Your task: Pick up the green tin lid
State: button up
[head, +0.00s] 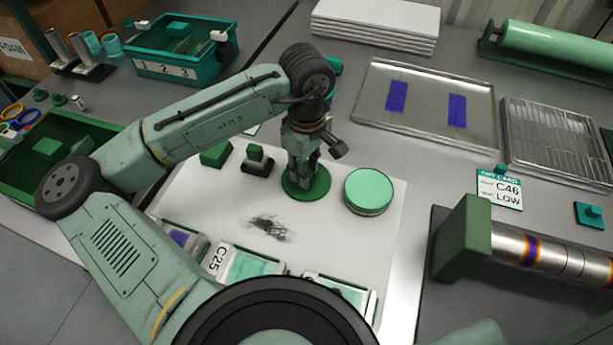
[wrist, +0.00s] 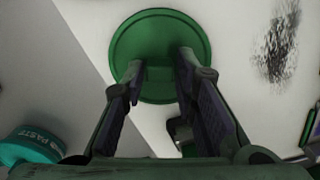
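The green tin lid (head: 308,188) is a dark green disc lying flat on the white sheet. In the wrist view the lid (wrist: 155,35) shows a raised rim and a small block-like grip near its middle. My gripper (head: 303,176) points down right above the lid. In the wrist view my gripper (wrist: 160,72) is open, with one finger on each side of the raised grip and a gap to it on both sides. I cannot tell how far the fingertips are above the lid.
A light green round tin (head: 368,189) stands close to the right of the lid. A green block (head: 216,153) and a stamp-like piece (head: 257,160) stand to the left. Small trays (head: 250,264) line the sheet's front. A dark smudge (head: 268,227) marks the sheet.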

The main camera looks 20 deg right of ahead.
jog(key=c, duration=0.5)
